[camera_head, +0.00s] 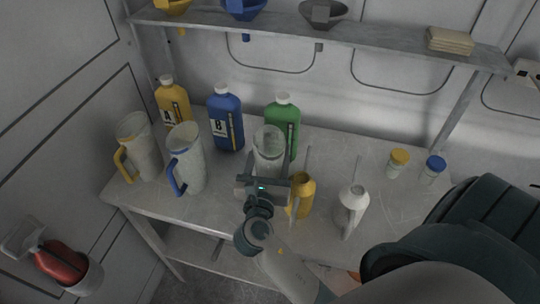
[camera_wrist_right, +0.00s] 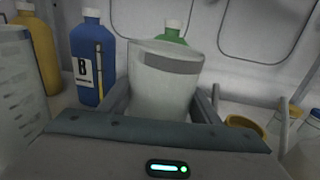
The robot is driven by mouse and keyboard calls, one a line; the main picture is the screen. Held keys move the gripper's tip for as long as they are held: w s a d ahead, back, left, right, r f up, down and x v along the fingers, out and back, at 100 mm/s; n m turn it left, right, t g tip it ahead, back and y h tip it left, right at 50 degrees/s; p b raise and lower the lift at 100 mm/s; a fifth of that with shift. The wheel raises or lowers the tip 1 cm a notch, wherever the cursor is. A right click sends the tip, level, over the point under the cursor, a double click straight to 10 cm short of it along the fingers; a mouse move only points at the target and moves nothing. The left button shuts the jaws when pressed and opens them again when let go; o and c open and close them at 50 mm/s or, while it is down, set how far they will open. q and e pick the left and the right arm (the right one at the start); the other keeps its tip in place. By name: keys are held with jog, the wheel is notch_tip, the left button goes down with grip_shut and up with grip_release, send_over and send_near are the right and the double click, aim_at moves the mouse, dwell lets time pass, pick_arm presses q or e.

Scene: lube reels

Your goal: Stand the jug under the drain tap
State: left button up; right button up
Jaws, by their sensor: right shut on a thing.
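My right gripper (camera_head: 265,182) is shut on a pale, translucent jug (camera_head: 269,146) near the middle of the bench. In the right wrist view the jug (camera_wrist_right: 165,85) stands upright between the fingers, with a grey band near its rim. Its base is hidden by the gripper, so I cannot tell whether it touches the bench. Two similar jugs stand to the left, one with a yellow handle (camera_head: 135,145) and one with a blue handle (camera_head: 186,158). I cannot pick out a drain tap for certain; small spouts hang below the shelf. My left gripper is not in view.
Yellow (camera_head: 173,100), blue (camera_head: 226,120) and green (camera_head: 286,120) bottles stand behind. A yellow can (camera_head: 301,195) and a white can (camera_head: 351,211) are right of the gripper. Two small capped jars (camera_head: 398,164) stand farther right. Funnels (camera_head: 243,9) sit on the shelf (camera_head: 400,41).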

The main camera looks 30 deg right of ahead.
notch_tip(320, 180, up, 18)
dwell(0.6)
jog(key=shift+f, duration=0.1)
